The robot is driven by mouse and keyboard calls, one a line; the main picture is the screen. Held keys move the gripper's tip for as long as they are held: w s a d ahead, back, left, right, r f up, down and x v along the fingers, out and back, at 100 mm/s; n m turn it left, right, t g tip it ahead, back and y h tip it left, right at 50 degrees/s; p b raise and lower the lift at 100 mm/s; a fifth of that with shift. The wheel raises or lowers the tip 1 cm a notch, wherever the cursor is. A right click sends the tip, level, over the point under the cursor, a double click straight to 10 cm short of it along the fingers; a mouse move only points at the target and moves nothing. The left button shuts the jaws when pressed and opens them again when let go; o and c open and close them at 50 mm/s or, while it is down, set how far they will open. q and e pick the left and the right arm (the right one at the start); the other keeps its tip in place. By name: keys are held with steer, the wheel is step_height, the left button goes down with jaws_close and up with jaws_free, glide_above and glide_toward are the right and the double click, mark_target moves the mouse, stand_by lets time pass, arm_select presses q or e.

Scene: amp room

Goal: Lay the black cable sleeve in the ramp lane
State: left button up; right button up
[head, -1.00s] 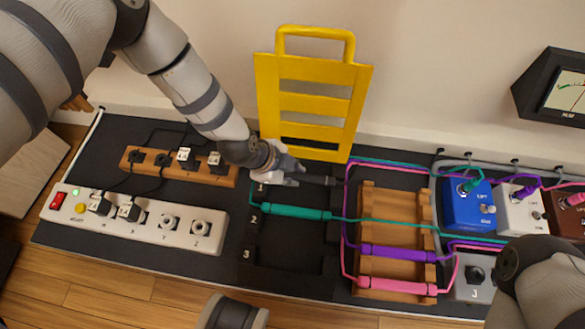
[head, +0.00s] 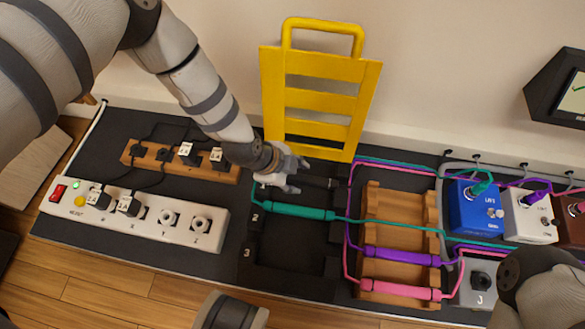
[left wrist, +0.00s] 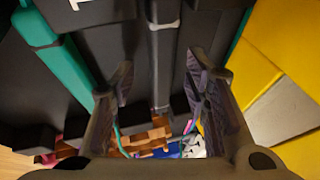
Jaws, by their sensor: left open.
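The black cable sleeve (head: 321,181) lies along the top lane of the black ramp base (head: 294,277), just right of my left gripper (head: 300,176). My left gripper is open, low over the left part of that lane. In the left wrist view the sleeve (left wrist: 163,62) runs lengthwise in view between the two spread fingers (left wrist: 158,68), with a gap on each side. The teal sleeve (head: 298,211) lies in the lane below, by label 2. The lane by label 3 looks empty. My gripper hides the sleeve's left end. My right gripper is not clearly seen.
The yellow slotted lid (head: 318,98) stands upright behind the base. A wooden rack (head: 391,208) to the right bears a purple sleeve (head: 395,256) and a pink sleeve (head: 400,291). Power strips (head: 140,214) lie left; pedals (head: 472,207) stand right.

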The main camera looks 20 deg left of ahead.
arm_select(q)
steer(key=v, duration=1.2)
steer(key=shift+a+f, duration=0.1)
